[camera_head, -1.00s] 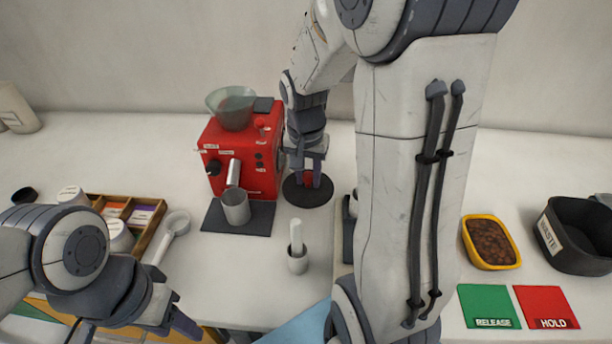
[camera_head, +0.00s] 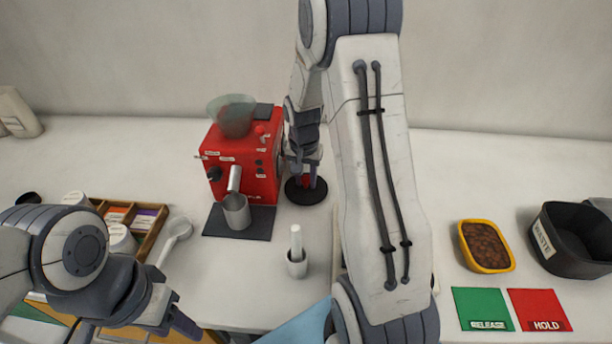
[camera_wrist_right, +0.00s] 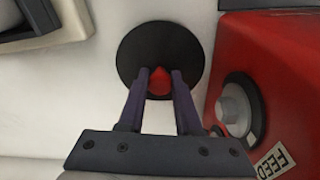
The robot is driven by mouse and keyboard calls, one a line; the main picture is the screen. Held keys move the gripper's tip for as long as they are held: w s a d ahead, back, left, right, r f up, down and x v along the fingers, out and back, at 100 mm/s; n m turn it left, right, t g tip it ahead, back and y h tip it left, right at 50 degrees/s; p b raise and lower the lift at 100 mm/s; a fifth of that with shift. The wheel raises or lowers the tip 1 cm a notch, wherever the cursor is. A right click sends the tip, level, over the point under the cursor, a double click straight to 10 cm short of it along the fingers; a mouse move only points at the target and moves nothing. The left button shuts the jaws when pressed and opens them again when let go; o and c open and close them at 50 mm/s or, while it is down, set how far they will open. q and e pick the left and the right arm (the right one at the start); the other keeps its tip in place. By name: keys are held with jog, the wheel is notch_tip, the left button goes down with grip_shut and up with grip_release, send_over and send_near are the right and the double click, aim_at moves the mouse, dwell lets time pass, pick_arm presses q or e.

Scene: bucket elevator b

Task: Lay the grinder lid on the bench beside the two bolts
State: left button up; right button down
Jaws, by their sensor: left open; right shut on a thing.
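The grinder lid is a black disc (camera_head: 306,195) with a red knob; it shows close to the right side of the red grinder (camera_head: 240,165). In the right wrist view the lid (camera_wrist_right: 133,52) lies flat-on below my fingers. My right gripper (camera_head: 306,177) is shut on its red knob (camera_wrist_right: 159,82). I cannot tell whether the disc touches the bench (camera_head: 215,285). My left gripper (camera_head: 180,318) is open at the lower left, away from the lid. I cannot make out the two bolts; my right arm hides part of the bench.
A metal cup (camera_head: 236,211) stands on the dark mat before the grinder. A small pot with a white stick (camera_head: 297,262) is in front. A wooden tray (camera_head: 150,235) is left. A yellow bean bowl (camera_head: 486,246) and black waste bin (camera_head: 575,238) stand right, behind green and red pads.

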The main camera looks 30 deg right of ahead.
aim_at(304, 191)
jog(key=shift+f, duration=0.1)
jog(key=shift+f, duration=0.15)
jog(key=c, duration=0.6)
grip_release()
jog(key=shift+r, duration=0.4)
notch_tip(304, 191, up, 12)
jog(key=a, duration=0.1)
jog(key=shift+s+f, duration=0.2)
jog(key=shift+s, duration=0.25)
